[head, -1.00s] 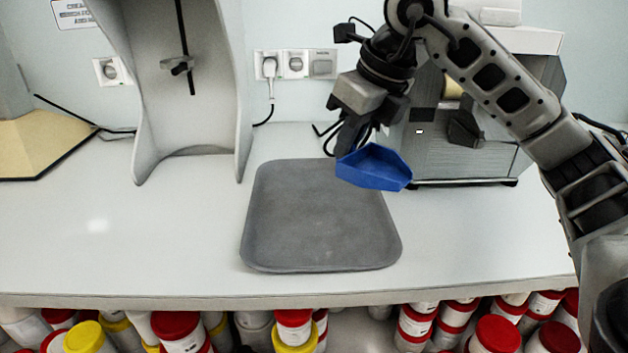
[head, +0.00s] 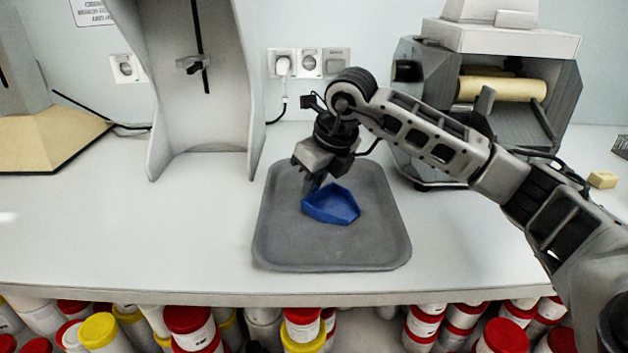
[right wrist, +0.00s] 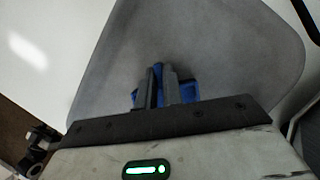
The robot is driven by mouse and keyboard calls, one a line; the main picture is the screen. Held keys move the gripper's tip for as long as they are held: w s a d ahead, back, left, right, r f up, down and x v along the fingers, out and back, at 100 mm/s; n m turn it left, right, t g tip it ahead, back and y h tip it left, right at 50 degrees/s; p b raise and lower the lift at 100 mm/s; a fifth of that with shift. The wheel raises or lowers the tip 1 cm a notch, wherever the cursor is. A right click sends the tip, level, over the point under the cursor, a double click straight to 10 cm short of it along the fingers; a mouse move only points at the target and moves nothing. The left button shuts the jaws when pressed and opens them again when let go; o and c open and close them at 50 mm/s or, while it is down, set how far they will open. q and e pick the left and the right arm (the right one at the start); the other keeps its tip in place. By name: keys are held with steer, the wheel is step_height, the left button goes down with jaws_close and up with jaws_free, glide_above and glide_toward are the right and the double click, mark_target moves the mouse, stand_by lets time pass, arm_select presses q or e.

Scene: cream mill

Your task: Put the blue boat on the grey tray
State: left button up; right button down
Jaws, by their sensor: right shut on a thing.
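The blue boat (head: 334,206) is a small open, angular weighing-boat shape over the middle of the grey tray (head: 300,250) in the head view. My right gripper (head: 314,187) is shut on the boat's left rear end. In the right wrist view the fingers (right wrist: 160,85) close on the blue boat (right wrist: 188,91), with the grey tray (right wrist: 225,40) behind it. I cannot tell whether the boat touches the tray surface. My left gripper is not in view.
A grey machine with a roller (head: 502,88) stands behind my right arm. A tall grey stand (head: 207,120) is at the back left. Free white counter (head: 130,225) lies left of the tray. Several lidded jars (head: 302,326) sit below the front edge.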

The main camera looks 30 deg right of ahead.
mark_target(332, 208)
steer(key=shift+f, duration=0.2)
steer(key=c, duration=1.5)
jaws_free()
steer(key=shift+c, duration=0.2)
steer(key=shift+r, duration=0.55)
steer(key=v, duration=1.1)
steer(key=shift+s, duration=0.3)
steer(key=shift+d+r, duration=0.1)
steer(key=shift+r, duration=0.05)
